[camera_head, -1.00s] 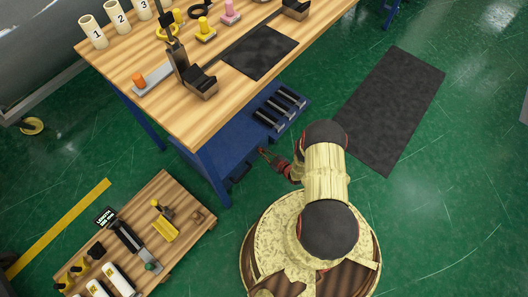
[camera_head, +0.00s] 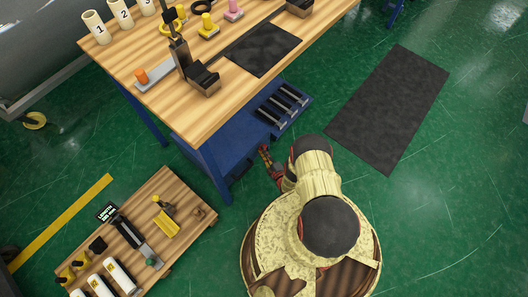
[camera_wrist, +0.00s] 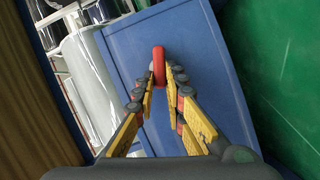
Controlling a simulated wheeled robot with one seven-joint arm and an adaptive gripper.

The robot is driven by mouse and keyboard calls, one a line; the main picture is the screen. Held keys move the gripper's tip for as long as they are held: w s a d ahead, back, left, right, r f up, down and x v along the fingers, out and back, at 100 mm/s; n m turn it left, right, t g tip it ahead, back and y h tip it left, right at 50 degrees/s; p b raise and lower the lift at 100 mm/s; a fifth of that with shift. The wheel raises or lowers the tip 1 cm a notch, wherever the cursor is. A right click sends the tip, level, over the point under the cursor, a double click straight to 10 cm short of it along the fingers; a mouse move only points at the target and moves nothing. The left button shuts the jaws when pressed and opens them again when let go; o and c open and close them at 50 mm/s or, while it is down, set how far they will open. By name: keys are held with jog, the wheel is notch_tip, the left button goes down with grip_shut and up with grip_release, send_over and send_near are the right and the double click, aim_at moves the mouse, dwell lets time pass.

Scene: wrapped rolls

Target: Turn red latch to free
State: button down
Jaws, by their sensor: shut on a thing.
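The red latch (camera_wrist: 158,62) is a narrow upright red piece against a blue panel (camera_wrist: 205,70) in the wrist view. My gripper (camera_wrist: 161,74) has its yellow fingers closed in on the latch, which sits between the fingertips. In the head view my gripper (camera_head: 266,157) reaches to the blue cabinet under the workbench. The latch cannot be told apart from the fingers there, and my arm hides part of the area.
The wooden workbench (camera_head: 150,105) overhangs the blue cabinet and carries cups, pegs and black blocks. An open blue drawer (camera_head: 300,118) with dark bars juts out just above my gripper. A low wooden bench (camera_head: 193,240) stands at left. Green floor and a dark mat (camera_head: 390,110) lie clear at right.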

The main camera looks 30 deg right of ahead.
jog(key=shift+a+f+n+t, duration=0.15)
jog(key=shift+n+t, duration=0.15)
jog(key=shift+n, duration=0.2)
jog(key=c, duration=1.8)
grip_release()
jog(key=shift+c, duration=0.2)
notch_tip(320, 180, up, 10)
